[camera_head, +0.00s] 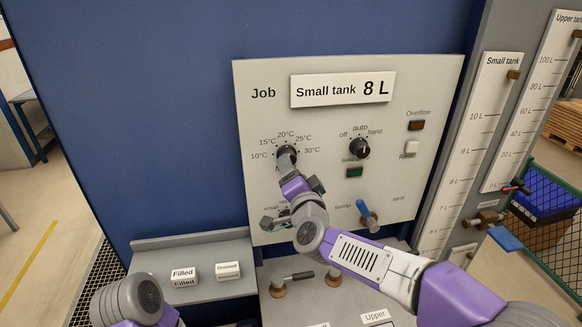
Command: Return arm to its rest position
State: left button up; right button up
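My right arm reaches in from the right across the lower part of the white job panel (435,100). My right gripper (287,168) is at the front of the black temperature knob (284,151), overlapping its lower part in this view. Whether it touches the knob, and whether its fingers are open or shut, I cannot tell. Part of my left arm shows at the bottom left corner; its gripper is out of view. The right arm hides part of the panel's lower labels and controls.
The panel also has an off/auto/hand knob (359,149), a green button (354,172) and a blue-handled valve (368,216). A grey ledge (215,290) holds a Filled sign (184,273) and a second sign (228,270). Tank gauges (478,130) stand at the right.

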jog(key=shift+s+d, duration=0.15)
jog(key=shift+s, duration=0.6)
